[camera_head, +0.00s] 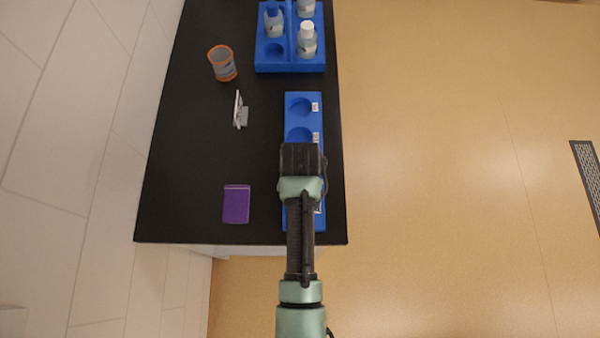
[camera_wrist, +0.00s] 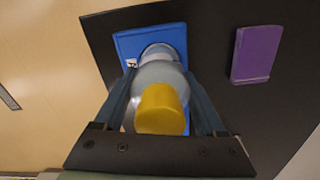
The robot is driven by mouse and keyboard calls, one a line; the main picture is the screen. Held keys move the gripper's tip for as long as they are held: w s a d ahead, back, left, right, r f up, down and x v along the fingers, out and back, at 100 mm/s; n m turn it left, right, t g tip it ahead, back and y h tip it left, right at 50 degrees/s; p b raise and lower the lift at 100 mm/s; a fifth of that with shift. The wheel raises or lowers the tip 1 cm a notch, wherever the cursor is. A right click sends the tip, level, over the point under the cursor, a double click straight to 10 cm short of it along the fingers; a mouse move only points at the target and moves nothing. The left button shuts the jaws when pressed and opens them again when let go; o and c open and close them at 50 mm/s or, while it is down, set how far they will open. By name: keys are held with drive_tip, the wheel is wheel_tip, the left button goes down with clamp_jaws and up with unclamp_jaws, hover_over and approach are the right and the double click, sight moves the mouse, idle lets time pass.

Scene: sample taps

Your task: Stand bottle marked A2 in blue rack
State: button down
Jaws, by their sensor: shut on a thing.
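The blue rack (camera_head: 301,98) lies along the right side of the black counter, with two empty round wells showing at its far end. It also shows in the wrist view (camera_wrist: 125,42). My gripper (camera_head: 301,155) is over the rack's middle in the head view and hides part of it. In the wrist view my gripper (camera_wrist: 162,95) is shut on a bottle with a yellow cap (camera_wrist: 161,108) and a pale body. The bottle is over the rack's end well; I cannot tell whether it is seated. Its mark is not readable.
A blue carrier (camera_head: 290,67) with several bottles stands at the far end. The counter's right edge is close to the rack.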

drive_tip(key=shift+f, duration=0.5)
drive_tip(key=shift+f, duration=0.1)
unclamp_jaws()
drive_tip(key=shift+f, duration=0.1)
